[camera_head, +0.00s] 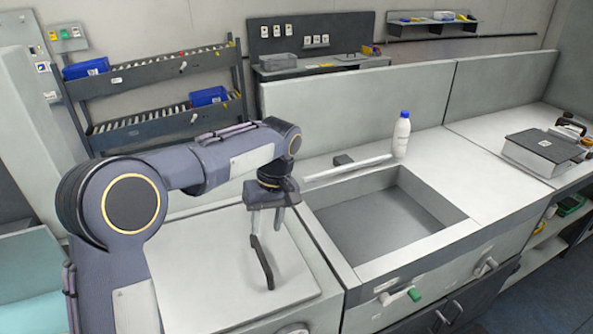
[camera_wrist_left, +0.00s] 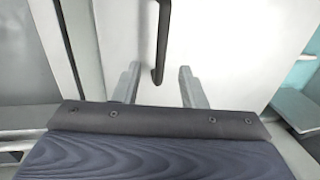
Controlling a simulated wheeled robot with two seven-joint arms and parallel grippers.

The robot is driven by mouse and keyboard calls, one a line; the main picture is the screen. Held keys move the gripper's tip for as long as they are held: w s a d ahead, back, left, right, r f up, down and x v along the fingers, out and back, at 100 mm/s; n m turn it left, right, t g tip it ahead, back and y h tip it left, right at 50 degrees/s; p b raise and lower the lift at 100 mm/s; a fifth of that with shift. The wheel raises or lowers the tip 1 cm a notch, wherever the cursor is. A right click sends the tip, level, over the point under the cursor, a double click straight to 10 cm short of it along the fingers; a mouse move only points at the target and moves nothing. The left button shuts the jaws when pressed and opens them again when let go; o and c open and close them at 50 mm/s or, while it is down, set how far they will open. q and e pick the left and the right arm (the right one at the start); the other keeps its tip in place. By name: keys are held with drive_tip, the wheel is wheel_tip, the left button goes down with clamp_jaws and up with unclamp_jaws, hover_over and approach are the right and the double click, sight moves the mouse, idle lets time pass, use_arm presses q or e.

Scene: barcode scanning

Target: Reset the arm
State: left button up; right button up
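My left arm reaches in from the left in the head view. Its gripper (camera_head: 266,226) points down over a flat white panel (camera_head: 205,275) to the left of the sunken basin. In the left wrist view the two grey fingers (camera_wrist_left: 159,68) stand wide apart with nothing clamped between them. A dark bar-shaped handle (camera_head: 262,264) is on the white panel, just below the gripper. The handle (camera_wrist_left: 160,42) also shows between and beyond the fingers in the wrist view; it does not appear gripped. My right gripper is not in view.
A sunken grey basin (camera_head: 375,222) lies right of the gripper. A white bottle with a blue cap (camera_head: 401,135) stands behind it, beside a long white bar (camera_head: 348,167). Racks with blue bins (camera_head: 208,96) stand behind.

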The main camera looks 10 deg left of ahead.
use_arm(q)
drive_tip(key=s+a+r+m+t+h, duration=0.1)
drive_tip(key=s+a+m+t+h, duration=0.1)
drive_tip(key=s+a, duration=0.5)
drive_tip(key=s+a+r+m+t+h, duration=0.1)
drive_tip(key=s+a+t+h, duration=0.15)
drive_tip(key=s, duration=0.85)
drive_tip(key=s+d+f+m+t+h, duration=0.1)
drive_tip(key=s+f+t, duration=0.1)
drive_tip(key=s+f, duration=0.2)
drive_tip(key=s, duration=0.2)
drive_tip(key=shift+s+m, duration=0.3)
drive_tip(key=shift+s, duration=0.05)
